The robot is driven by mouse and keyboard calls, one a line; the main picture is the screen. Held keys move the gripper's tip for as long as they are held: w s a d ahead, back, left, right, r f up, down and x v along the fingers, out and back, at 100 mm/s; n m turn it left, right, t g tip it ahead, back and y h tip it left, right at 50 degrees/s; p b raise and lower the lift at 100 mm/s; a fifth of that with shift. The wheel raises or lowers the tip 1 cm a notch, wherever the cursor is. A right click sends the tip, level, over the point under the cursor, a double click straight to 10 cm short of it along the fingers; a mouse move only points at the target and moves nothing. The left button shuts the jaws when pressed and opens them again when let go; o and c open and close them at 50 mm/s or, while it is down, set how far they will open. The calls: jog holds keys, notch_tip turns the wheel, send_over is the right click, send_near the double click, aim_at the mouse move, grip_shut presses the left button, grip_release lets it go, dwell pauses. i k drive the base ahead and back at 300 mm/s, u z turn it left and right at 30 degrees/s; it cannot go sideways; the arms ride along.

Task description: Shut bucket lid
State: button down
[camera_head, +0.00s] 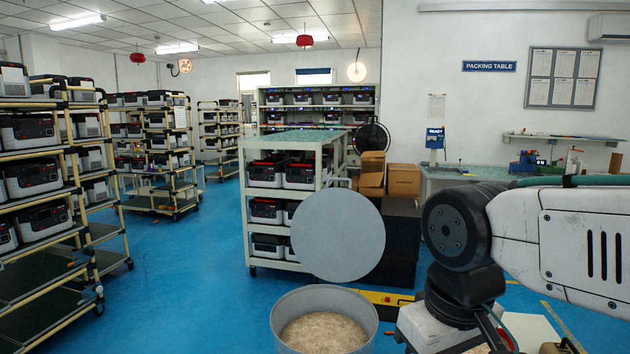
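A round grey bucket (275,327) stands on the blue floor at the bottom centre, its lower part cut off by the frame. It holds a pale, grainy beige material. Its round, flat grey lid (337,236) stands raised, nearly upright, above and behind the bucket's far rim, leaving the mouth uncovered. How the lid joins the bucket is not clear. My arm comes in from the right and bends down at a black joint, to the right of the bucket and lid. Parts of the arm's end show at the bottom edge, but I cannot make out the fingertips. Nothing of mine visibly touches the lid.
A wheeled shelf cart (292,142) with several boxy units stands behind the bucket. A yellow object (388,298) lies on the floor right of it. Cardboard boxes (403,181) and a packing table (465,175) stand behind. Racks (70,150) line the left; blue floor between is clear.

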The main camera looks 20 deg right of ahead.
aim_at(337, 235)
jog(key=u, duration=0.7)
jog(key=i, duration=1.9)
jog(key=z, duration=0.65)
